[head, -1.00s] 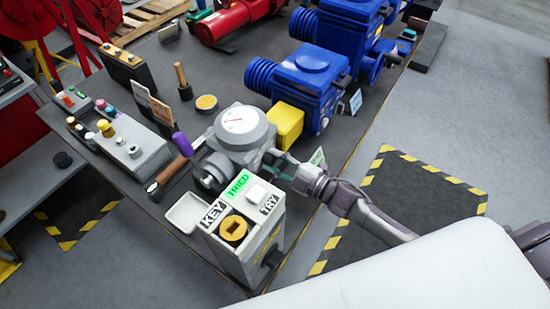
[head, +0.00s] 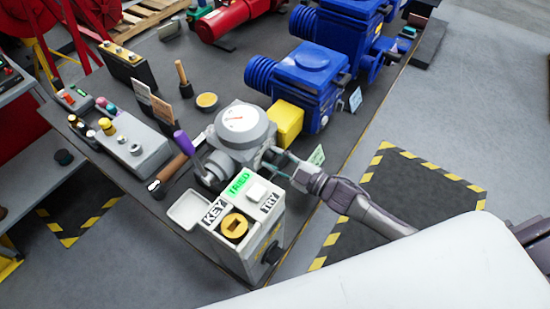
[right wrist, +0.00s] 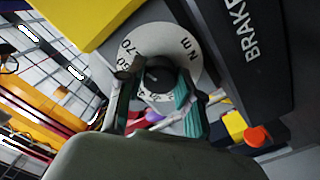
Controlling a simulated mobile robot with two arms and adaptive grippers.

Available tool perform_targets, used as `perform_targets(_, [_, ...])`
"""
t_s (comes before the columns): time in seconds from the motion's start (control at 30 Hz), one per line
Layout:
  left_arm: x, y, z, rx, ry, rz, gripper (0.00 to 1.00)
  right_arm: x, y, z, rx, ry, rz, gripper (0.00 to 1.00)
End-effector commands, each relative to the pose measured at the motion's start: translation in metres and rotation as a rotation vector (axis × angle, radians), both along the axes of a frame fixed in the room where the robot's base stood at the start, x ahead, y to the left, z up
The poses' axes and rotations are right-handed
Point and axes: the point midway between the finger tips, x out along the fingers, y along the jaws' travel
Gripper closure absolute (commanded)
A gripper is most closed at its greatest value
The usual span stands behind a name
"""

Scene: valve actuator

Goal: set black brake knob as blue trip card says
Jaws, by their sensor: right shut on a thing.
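The black brake knob (right wrist: 158,77) sits on a white dial (right wrist: 190,50) with printed numbers in the right wrist view, beside a "BRAKE" label. My right gripper (right wrist: 157,92) is shut on the knob, one finger on each side. The knob's exact setting is unclear, as the fingers cover part of the dial. In the head view my right gripper (head: 279,168) is at the right side of the grey actuator (head: 240,128), and the knob is hidden. A pale blue card (head: 355,100) stands by the blue actuator; its text is too small to read. My left gripper is out of view.
A grey box (head: 242,228) with KEY, TRIED and TRY labels stands at the table's front corner. A yellow block (head: 286,123) and a pale green card (head: 317,156) are close to my right gripper. A control box (head: 135,145) lies left. Floor to the right is open.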

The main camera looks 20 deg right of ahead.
Motion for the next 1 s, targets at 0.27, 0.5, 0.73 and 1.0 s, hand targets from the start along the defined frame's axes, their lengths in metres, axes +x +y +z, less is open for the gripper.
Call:
perform_targets(0.27, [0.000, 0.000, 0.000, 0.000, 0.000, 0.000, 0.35, 0.000, 0.000, -0.001, 0.000, 0.003, 0.000, 0.40])
perform_targets(0.5, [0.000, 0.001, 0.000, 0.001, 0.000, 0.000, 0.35, 0.000, 0.000, 0.000, 0.000, 0.001, -0.001, 0.40])
perform_targets(0.73, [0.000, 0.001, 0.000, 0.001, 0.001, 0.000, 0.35, -0.015, -0.011, -0.002, -0.001, 0.005, -0.001, 0.40])
perform_targets(1.0, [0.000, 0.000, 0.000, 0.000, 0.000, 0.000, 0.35, -0.061, -0.046, -0.002, -0.003, 0.006, 0.000, 0.40])
